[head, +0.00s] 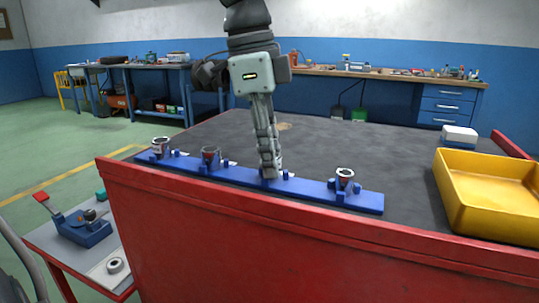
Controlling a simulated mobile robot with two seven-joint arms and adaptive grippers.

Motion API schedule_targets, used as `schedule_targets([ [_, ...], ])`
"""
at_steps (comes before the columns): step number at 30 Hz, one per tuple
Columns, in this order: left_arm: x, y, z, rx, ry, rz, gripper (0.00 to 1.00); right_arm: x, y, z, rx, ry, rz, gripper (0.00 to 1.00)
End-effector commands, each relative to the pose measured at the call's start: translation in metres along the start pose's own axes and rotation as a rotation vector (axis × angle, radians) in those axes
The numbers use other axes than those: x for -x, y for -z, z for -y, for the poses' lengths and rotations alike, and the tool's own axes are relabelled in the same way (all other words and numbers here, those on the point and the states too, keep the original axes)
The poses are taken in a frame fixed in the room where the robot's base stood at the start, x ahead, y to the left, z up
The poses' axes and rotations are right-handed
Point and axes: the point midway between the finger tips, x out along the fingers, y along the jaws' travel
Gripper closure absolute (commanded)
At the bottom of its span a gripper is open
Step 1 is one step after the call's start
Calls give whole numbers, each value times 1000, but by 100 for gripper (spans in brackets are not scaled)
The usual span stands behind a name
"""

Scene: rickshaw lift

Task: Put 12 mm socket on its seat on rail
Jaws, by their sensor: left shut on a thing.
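The blue rail (310,188) lies along the near edge of the red bench's dark top. My left gripper (269,171) points straight down over the rail, between the second and the last of the sockets that show. It is shut on the 12 mm socket, which its fingers hide almost fully. The fingertips are at rail height; whether the socket touches its seat I cannot tell. Other metal sockets stand upright on the rail: one at the left end (160,145), one beside it (210,156) and one towards the right end (345,176). My right gripper is not in view.
A yellow tray (490,208) stands at the right of the bench top, with a white box (459,136) behind it. A side shelf (62,238) at the lower left holds a blue red-handled tool (82,230) and a ring (115,265). The bench top behind the rail is mostly clear.

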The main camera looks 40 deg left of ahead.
Motion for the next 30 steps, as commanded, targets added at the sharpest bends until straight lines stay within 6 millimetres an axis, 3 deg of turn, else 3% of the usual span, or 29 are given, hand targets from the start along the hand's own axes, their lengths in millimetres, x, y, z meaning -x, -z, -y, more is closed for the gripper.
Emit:
schedule_targets([
  [1, -16, -6, -5, 3, -27, 15, 100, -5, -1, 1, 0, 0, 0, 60],
  [14, -17, -6, -5, 3, -27, 13, 100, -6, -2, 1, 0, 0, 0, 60],
  [15, -17, -6, -5, 3, -27, 13, 72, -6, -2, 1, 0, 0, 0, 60],
  [20, -17, -6, -4, 3, -24, 14, 52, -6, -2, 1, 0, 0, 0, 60],
  [30, -12, -4, -4, 2, -18, 12, 52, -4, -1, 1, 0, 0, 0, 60],
])
